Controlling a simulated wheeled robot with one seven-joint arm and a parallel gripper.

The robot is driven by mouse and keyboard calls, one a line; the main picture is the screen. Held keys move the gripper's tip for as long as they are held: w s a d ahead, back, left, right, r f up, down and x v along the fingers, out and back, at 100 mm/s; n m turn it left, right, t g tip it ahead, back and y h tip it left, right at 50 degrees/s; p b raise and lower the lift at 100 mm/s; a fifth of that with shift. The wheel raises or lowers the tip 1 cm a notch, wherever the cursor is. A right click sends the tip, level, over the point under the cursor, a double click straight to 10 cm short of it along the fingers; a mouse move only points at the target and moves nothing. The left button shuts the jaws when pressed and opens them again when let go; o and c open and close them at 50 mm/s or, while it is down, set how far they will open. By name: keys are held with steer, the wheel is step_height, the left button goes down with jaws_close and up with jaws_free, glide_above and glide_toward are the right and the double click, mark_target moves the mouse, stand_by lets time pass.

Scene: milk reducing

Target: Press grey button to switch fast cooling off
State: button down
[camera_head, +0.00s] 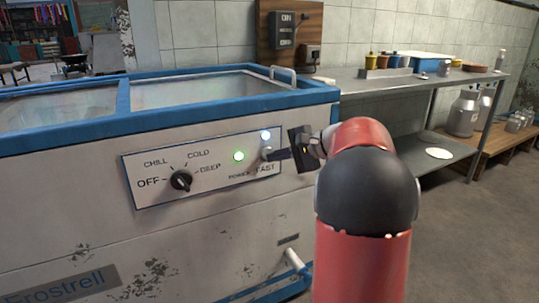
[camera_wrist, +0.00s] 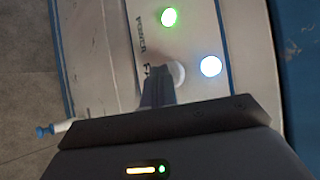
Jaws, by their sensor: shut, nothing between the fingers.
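The grey button (camera_wrist: 177,72) is on the freezer's control panel (camera_head: 148,193), above the FAST label and below a lit white-blue lamp (camera_head: 266,135). In the head view it is mostly hidden by my gripper. My gripper (camera_head: 270,155) is shut and empty, its fingertips right at the button. In the wrist view the shut fingertips (camera_wrist: 157,72) overlap the button's edge. I cannot tell whether they touch or press it. The white-blue lamp also glows in the wrist view (camera_wrist: 211,66). A green lamp (camera_head: 239,156) is lit above the POWER label.
The blue-rimmed freezer (camera_head: 60,230) fills the left. A metal table (camera_head: 400,82) with containers stands behind at right. A pipe (camera_head: 295,262) sticks out low on the freezer.

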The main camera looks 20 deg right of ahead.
steer(key=shift+w, duration=0.15)
stand_by(0.5)
steer(key=shift+w, duration=0.3)
steer(key=shift+s, duration=0.3)
stand_by(0.4)
steer(key=s+b, duration=0.2)
steer(key=s, duration=0.4)
stand_by(0.6)
